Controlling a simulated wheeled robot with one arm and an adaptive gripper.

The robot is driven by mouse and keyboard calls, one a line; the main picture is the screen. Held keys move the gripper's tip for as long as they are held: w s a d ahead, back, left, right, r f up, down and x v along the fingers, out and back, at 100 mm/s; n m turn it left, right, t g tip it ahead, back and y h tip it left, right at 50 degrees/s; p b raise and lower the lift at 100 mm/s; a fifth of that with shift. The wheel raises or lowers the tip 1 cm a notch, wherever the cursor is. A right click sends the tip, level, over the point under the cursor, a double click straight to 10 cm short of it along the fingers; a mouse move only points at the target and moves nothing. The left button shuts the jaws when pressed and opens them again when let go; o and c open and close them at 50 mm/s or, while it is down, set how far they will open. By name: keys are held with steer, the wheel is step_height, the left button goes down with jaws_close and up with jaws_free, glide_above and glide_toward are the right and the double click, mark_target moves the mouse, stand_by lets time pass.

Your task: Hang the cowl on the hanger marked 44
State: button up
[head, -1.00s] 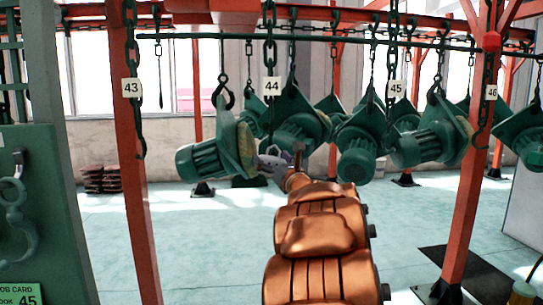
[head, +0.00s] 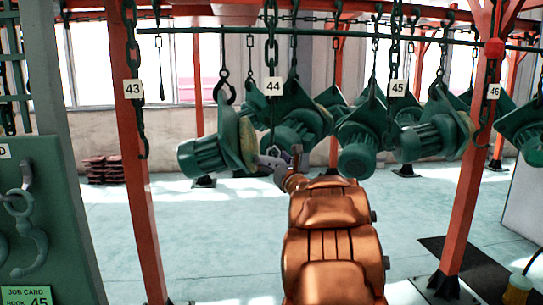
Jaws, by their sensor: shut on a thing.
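The thing I take as the cowl is a green ribbed, motor-like housing (head: 207,155) with a plate and a tan face, tilted left of centre in the head view. My gripper (head: 272,162) is shut at its tan-face side; the exact grip is small and partly hidden. A dark hook (head: 226,88) shows right above its plate; I cannot tell if they touch. The hanger marked 44 is a dark chain with a white tag (head: 274,86), just right of the housing. Its lower end is hard to make out against the green parts behind.
Chains tagged 43 (head: 133,89), 45 (head: 398,88) and 46 (head: 493,91) hang alongside. Several similar green housings (head: 357,150) hang behind and to the right. Red posts (head: 140,200) stand left and right. A green panel (head: 70,220) with a job card reading 45 is at left.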

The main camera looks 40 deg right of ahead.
steer(key=shift+w+d+f+b, duration=0.1)
steer(key=shift+f+b, duration=0.1)
steer(key=shift+b, duration=0.2)
steer(key=shift+w+b, duration=0.1)
steer(key=shift+b, duration=0.25)
steer(key=shift+w+d+f+b, duration=0.1)
steer(key=shift+d+f+b, duration=0.05)
steer(key=shift+b, duration=0.35)
steer(key=shift+w+d+f+n+t+h+b, duration=0.25)
steer(key=shift+w+d+t+h+b, duration=0.35)
steer(key=shift+b, duration=3.4)
steer(key=shift+a+b, duration=0.15)
steer(key=shift+b, duration=0.8)
steer(key=shift+f+b, duration=0.35)
steer(key=shift+b, duration=0.7)
steer(key=o, duration=1.2)
steer(key=shift+s, duration=0.1)
